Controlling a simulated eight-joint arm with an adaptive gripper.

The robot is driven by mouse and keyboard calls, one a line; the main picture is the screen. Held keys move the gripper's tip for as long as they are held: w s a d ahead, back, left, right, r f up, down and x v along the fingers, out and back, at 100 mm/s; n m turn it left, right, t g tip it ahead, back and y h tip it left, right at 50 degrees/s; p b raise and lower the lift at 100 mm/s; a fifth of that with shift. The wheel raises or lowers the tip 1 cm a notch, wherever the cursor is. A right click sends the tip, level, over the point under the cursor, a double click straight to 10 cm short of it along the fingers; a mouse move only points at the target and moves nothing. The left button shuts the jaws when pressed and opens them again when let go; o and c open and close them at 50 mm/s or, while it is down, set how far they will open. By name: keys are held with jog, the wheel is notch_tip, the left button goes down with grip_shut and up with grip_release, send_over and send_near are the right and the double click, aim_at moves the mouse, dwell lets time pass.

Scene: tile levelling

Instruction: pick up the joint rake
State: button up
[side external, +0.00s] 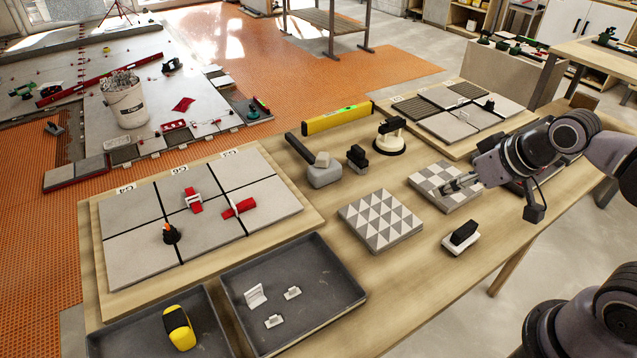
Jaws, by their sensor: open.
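I cannot tell for sure which item is the joint rake. A small yellow and black hand tool (179,327) lies in the front left dark tray. A small black tool (357,157) stands on the bench near the rubber mallet. A black-handled tool with a white base (461,240) sits at the front right of the bench. My gripper (458,184) is open, low over or at the grey and white checkered tile (428,176). It hides part of that tile. I see nothing held, and cannot tell if the fingers touch the tile.
A triangle-patterned tile stack (380,221) lies mid-bench. A mallet (323,173), a yellow level (337,119) and a suction cup (390,137) stand behind it. A tile board (130,243) with clips is at left. A dark tray (335,308) holds white clips. Bare bench lies at front right.

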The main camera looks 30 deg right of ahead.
jog(key=d+f+m+g, duration=0.3)
jog(key=d+m, duration=0.2)
jog(key=m, duration=0.3)
jog(key=m+g, duration=0.4)
jog(key=m, duration=0.5)
send_near(466, 228)
jog(key=shift+s+d+f, duration=0.1)
jog(key=shift+s+f, duration=0.05)
jog(key=shift+f, duration=4.95)
grip_shut()
